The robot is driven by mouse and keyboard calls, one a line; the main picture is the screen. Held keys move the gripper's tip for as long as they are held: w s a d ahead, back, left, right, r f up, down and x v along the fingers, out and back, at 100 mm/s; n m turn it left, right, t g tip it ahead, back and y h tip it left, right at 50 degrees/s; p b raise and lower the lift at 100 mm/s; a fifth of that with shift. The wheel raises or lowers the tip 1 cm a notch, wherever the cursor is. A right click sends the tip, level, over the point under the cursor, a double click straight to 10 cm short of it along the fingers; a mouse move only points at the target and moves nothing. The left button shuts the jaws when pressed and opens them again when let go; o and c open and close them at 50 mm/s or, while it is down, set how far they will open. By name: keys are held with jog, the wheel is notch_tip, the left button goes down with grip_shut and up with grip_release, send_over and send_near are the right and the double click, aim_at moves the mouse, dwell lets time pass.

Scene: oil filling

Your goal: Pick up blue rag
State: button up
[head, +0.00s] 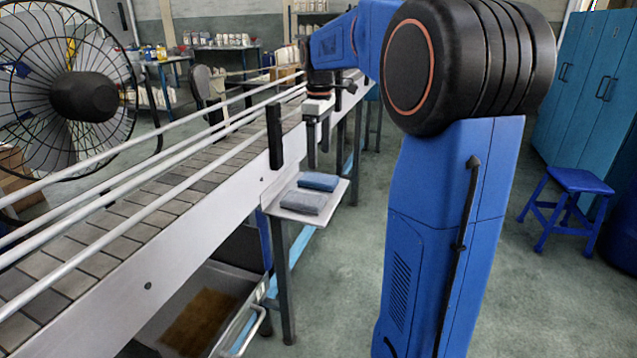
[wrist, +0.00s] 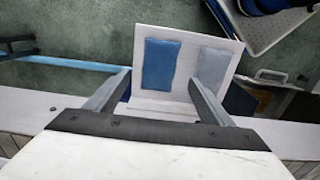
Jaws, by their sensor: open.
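The blue rag (head: 318,181) lies folded flat on a small white shelf (head: 340,191) at the side of the conveyor. It also shows in the wrist view (wrist: 160,64), at the left of the shelf. A grey rag (head: 304,201) lies beside it, at the right in the wrist view (wrist: 212,68). My gripper (head: 318,147) is above the shelf in the head view. In the wrist view its two fingers (wrist: 158,88) are apart with nothing held between them. The blue rag appears beyond the fingertips, roughly between them. I cannot tell the exact height of the fingertips above it.
The conveyor (head: 140,225) with its metal side and rails runs along the left. A black post (head: 275,136) rises from its edge close to my gripper. A fan (head: 75,95) stands at far left, a blue stool (head: 568,195) at right.

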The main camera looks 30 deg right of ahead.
aim_at(318, 178)
jog(key=shift+w+f, duration=0.2)
jog(key=shift+f, duration=3.65)
jog(key=c, duration=1.1)
